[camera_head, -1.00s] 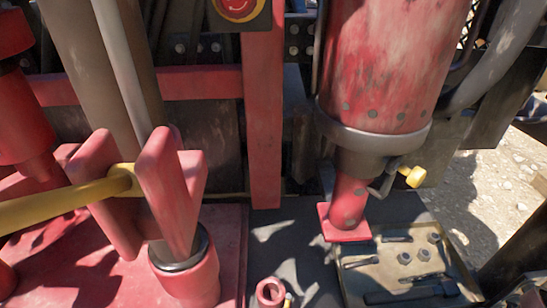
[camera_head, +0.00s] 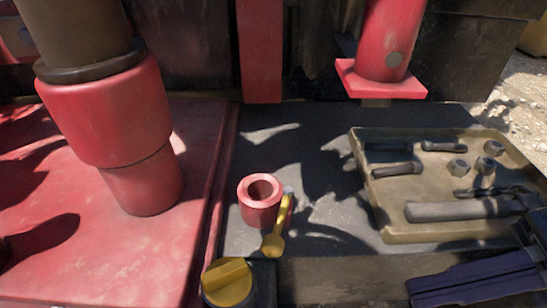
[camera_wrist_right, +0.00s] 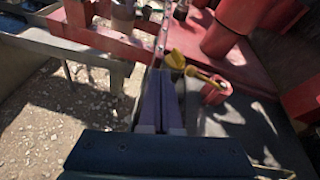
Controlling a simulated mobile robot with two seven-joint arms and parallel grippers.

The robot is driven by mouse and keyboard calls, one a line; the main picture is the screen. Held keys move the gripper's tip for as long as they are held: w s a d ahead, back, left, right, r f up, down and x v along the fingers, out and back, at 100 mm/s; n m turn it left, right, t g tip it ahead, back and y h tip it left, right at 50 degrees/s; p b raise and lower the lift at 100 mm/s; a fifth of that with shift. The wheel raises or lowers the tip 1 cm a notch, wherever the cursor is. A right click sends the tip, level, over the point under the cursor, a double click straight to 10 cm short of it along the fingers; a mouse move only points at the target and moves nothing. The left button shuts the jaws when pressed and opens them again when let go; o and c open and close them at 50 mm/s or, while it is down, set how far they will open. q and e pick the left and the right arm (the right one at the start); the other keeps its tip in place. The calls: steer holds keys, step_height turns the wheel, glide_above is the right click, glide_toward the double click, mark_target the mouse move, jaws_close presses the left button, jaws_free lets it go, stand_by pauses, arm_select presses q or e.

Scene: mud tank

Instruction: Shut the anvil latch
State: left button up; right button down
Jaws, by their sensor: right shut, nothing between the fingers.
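A short red hollow cylinder (camera_head: 260,203) stands upright on the dark deck. A yellow lever (camera_head: 278,228) leans against its right side, its wide end toward the front; I take this as the anvil latch, though no label shows. A round yellow knob (camera_head: 228,282) sits on a dark block at the front. My right gripper (camera_head: 413,290) is at the lower right, right of the lever and apart from it. Its purple fingers (camera_wrist_right: 160,80) are together and empty in the right wrist view. There the lever (camera_wrist_right: 203,76) and red cylinder (camera_wrist_right: 217,92) are beyond them, to the right. My left gripper is not in view.
A tan tray (camera_head: 400,238) with nuts and tools lies right of the red cylinder. A thick red post (camera_head: 145,185) stands at left on a red plate (camera_head: 90,265). A red flanged foot (camera_head: 380,80) hangs at the back. The deck between cylinder and tray is clear.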

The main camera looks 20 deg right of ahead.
arm_select(q)
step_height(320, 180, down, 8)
steer(key=b, duration=0.5)
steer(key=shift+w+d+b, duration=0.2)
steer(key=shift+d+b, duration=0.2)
arm_select(e)
steer(key=w+d+f+m+t, duration=0.3)
steer(key=w+d+f+m, duration=0.1)
steer(key=d, duration=0.1)
steer(key=shift+d+f+m+y, duration=0.15)
steer(key=shift+f+m+y, duration=0.15)
steer(key=shift+m, duration=0.1)
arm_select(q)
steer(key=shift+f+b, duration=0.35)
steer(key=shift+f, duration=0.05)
arm_select(e)
glide_toward(280, 220)
steer(key=a+f, duration=0.1)
steer(key=a, duration=0.5)
steer(key=shift+s+a+f, duration=0.25)
steer(key=shift+s+a, duration=0.1)
steer(key=shift+a, duration=0.05)
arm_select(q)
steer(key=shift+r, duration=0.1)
arm_select(e)
steer(key=shift+t, duration=0.3)
